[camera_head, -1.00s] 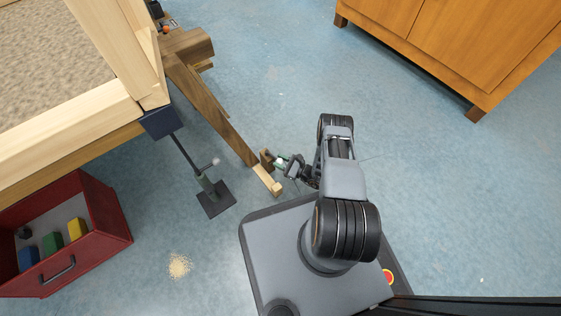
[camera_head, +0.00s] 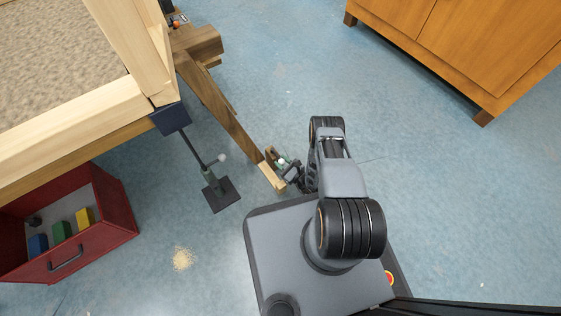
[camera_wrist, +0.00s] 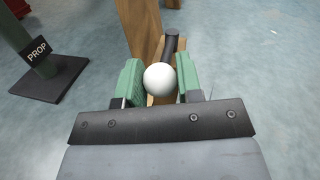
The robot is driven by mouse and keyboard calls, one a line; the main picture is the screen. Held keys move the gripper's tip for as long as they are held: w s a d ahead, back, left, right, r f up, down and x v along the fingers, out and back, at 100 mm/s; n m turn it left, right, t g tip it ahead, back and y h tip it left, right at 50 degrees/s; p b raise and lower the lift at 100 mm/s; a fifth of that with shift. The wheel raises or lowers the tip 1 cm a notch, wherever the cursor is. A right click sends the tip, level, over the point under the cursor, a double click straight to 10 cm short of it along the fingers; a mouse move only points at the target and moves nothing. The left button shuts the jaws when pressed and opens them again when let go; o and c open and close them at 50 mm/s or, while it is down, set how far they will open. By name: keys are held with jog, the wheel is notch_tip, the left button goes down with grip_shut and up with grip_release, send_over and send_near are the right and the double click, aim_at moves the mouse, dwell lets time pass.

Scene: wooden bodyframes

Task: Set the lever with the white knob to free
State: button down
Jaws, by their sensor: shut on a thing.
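The white knob (camera_wrist: 160,79) sits between the green pads of my gripper (camera_wrist: 161,82) in the wrist view, with the jaws shut on it. The lever's dark rod (camera_wrist: 171,43) runs from behind the knob, close to a wooden beam. In the head view my gripper (camera_head: 285,167) is at the low end of a sloping wooden beam (camera_head: 231,133), and the knob (camera_head: 282,161) is only a small pale spot there. No "free" marking can be read in either view.
A prop stand (camera_head: 218,191) with a dark base and its own pale knob stands left of the beam; its PROP label (camera_wrist: 37,50) shows in the wrist view. A red drawer (camera_head: 110,212) with coloured blocks is lower left. An orange cabinet (camera_head: 455,50) is upper right. Blue floor between is clear.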

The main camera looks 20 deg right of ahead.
dwell(0.3)
jog(key=c, duration=0.8)
grip_release()
jog(key=shift+y, duration=0.3)
